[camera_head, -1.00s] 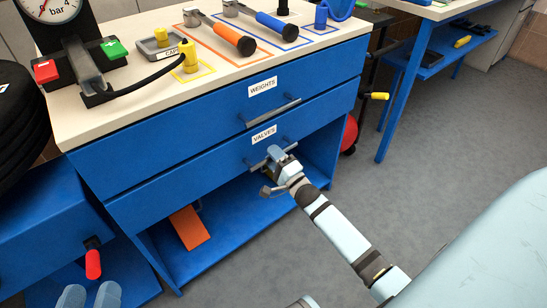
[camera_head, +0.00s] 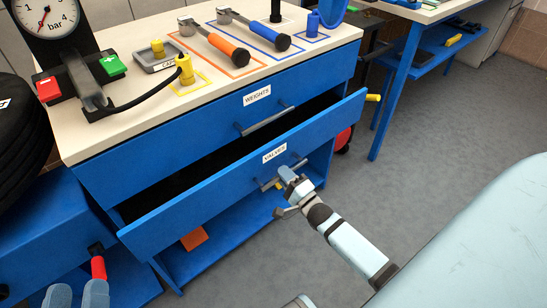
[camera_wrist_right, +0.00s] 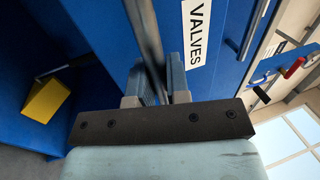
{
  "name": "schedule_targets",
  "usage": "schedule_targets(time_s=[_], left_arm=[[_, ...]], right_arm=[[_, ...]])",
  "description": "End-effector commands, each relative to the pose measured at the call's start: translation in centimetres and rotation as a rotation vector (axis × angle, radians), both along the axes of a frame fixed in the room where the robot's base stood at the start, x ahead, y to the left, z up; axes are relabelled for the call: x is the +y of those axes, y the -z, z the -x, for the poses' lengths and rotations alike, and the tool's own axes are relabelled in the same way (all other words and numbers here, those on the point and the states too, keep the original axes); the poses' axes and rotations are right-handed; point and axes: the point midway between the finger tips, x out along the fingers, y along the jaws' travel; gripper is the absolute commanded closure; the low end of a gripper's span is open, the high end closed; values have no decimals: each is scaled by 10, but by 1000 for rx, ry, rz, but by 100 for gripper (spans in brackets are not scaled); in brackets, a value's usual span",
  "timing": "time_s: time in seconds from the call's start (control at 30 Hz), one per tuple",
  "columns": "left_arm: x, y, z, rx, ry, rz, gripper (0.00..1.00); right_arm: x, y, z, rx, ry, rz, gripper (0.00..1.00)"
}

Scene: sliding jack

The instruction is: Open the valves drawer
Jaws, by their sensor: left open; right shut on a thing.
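The blue valves drawer (camera_head: 215,200), with a white VALVES label, is pulled partly out of the cabinet. A dark gap shows behind its front. My right gripper (camera_head: 284,176) is shut on the drawer's metal handle (camera_head: 299,164). In the right wrist view the handle bar (camera_wrist_right: 145,35) runs between the two fingers (camera_wrist_right: 157,85), beside the VALVES label. My left gripper (camera_head: 76,294) shows only its two pale fingertips at the bottom left edge. They are apart with nothing between them. The drawer's contents are hidden in shadow.
The weights drawer (camera_head: 205,130) above is shut. The worktop (camera_head: 130,130) carries a pressure gauge (camera_head: 52,25), an orange-handled tool (camera_head: 228,46) and a blue-handled tool (camera_head: 270,36). A red-handled thing (camera_head: 98,267) is at the left. The grey floor (camera_head: 430,145) at the right is clear.

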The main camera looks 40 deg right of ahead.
Motion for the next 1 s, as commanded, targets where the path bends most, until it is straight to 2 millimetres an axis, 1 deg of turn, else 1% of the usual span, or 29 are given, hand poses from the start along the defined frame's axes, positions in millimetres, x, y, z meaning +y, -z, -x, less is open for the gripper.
schedule_targets(time_s=[0.03,0.13,0.27,0.4,0.6,0.8,0.9,1.0], left_arm=[[2,0,-1,32,-12,-21,44],[9,24,-4,138,-36,-91,44],[21,53,-2,268,-63,-175,44],[34,83,6,407,-86,-261,44],[52,118,21,566,-106,-350,44],[54,118,21,580,-110,-365,44],[54,118,21,583,-111,-370,44],[54,118,22,584,-112,-372,44]], right_arm=[[-1,-5,13,6,0,0,100],[-3,-5,36,6,-1,2,100],[-5,-5,69,6,-1,0,100],[-9,-5,107,7,-1,2,100],[-13,-3,156,5,-2,1,100],[-15,-2,191,3,-1,0,100],[-16,-1,203,3,-2,2,100],[-17,-1,211,1,-2,2,100]])
